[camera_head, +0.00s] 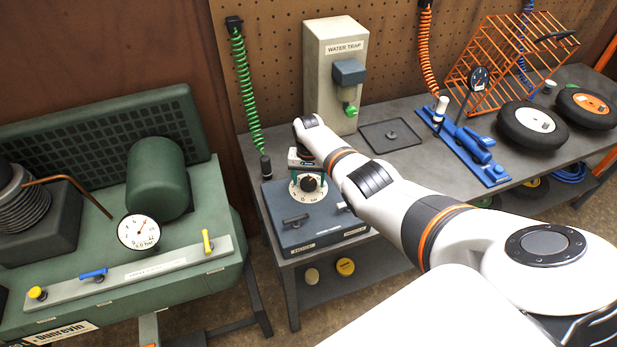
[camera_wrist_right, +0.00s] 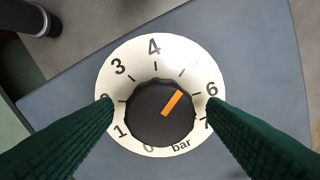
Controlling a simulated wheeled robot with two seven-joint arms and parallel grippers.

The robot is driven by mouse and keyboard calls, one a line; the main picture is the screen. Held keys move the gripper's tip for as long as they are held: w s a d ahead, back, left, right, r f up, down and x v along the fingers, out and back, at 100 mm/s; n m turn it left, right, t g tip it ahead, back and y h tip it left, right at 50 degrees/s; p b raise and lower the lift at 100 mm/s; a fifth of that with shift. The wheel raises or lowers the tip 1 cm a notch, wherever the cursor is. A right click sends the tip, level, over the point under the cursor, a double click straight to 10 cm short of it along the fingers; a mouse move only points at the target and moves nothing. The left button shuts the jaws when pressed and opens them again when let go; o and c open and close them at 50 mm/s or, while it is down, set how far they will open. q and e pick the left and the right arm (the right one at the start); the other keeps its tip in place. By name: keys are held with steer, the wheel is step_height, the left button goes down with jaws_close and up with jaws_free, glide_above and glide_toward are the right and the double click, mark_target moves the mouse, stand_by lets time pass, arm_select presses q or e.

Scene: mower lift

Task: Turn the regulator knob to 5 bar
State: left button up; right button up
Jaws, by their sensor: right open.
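The regulator knob (camera_wrist_right: 160,112) is black with an orange pointer and sits on a white dial (camera_wrist_right: 122,68) marked in bar. The pointer aims up and right, between the 4 and the 6, near the tick between them. In the head view the knob (camera_head: 309,184) and dial (camera_head: 311,197) are on the grey-blue regulator box. My right gripper (camera_wrist_right: 160,108) is open, its green fingers on either side of the knob with gaps. They cover parts of the dial's left and right edges. In the head view the gripper (camera_head: 306,164) is above the dial. My left gripper is out of view.
A water trap box (camera_head: 335,75) stands behind. A green hose (camera_head: 245,90) hangs at left. The green compressor (camera_head: 155,180) with a round gauge (camera_head: 138,232) is left of the bench. A blue tool (camera_head: 470,145), wire cage (camera_head: 510,60) and wheels (camera_head: 532,125) are right.

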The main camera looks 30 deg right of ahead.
mark_target(308, 181)
steer(key=shift+r, duration=0.35)
step_height(308, 181, up, 4)
steer(key=shift+f+p, duration=0.1)
steer(key=shift+p, duration=0.5)
step_height(308, 181, up, 8)
steer(key=b, duration=0.1)
steer(key=shift+f, duration=0.25)
